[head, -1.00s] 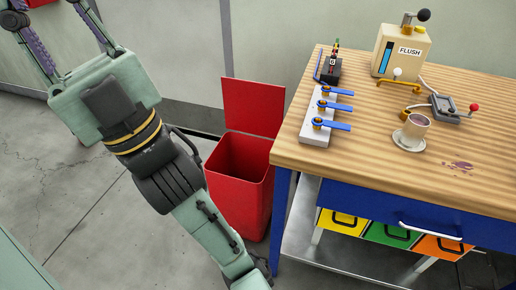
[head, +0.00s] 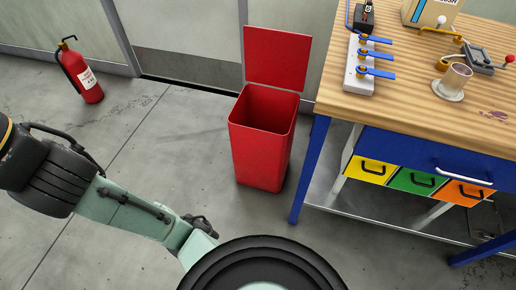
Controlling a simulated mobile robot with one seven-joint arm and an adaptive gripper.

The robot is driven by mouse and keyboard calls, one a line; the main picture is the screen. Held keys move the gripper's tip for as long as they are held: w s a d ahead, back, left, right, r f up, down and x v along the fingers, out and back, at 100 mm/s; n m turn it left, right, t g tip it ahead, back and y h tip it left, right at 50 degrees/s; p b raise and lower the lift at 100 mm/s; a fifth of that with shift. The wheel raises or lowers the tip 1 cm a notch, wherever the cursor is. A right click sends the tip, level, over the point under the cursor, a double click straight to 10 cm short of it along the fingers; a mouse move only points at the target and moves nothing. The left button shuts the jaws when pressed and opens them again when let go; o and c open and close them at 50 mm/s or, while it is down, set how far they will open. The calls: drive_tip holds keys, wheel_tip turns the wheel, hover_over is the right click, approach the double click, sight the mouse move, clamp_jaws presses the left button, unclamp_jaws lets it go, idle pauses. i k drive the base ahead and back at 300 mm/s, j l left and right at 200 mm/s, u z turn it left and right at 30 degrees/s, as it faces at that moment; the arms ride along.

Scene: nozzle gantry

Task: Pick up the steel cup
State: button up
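The steel cup (head: 457,78) stands on a pale saucer (head: 447,96) at the right of the wooden workbench top (head: 420,110). It looks greyish and had dark contents in the earlier view; its inside is hard to make out now. My gripper does not show. Only links of my arm cross the lower left and bottom of the head view, well away from the cup and off the bench.
A valve block (head: 359,68) with blue levers stands left of the cup. A lever device (head: 482,58) stands behind it, with a dark stain (head: 494,115) to its right. An open red bin (head: 262,145) stands left of the bench. A fire extinguisher (head: 82,72) stands far left.

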sight(457, 76)
drive_tip(key=z, duration=1.05)
drive_tip(key=l+z, duration=0.15)
drive_tip(key=l, duration=0.15)
drive_tip(key=i+l+z, duration=0.2)
drive_tip(key=l+z, duration=0.15)
drive_tip(key=l, duration=0.25)
drive_tip(key=i+l, duration=0.15)
drive_tip(key=l, duration=0.1)
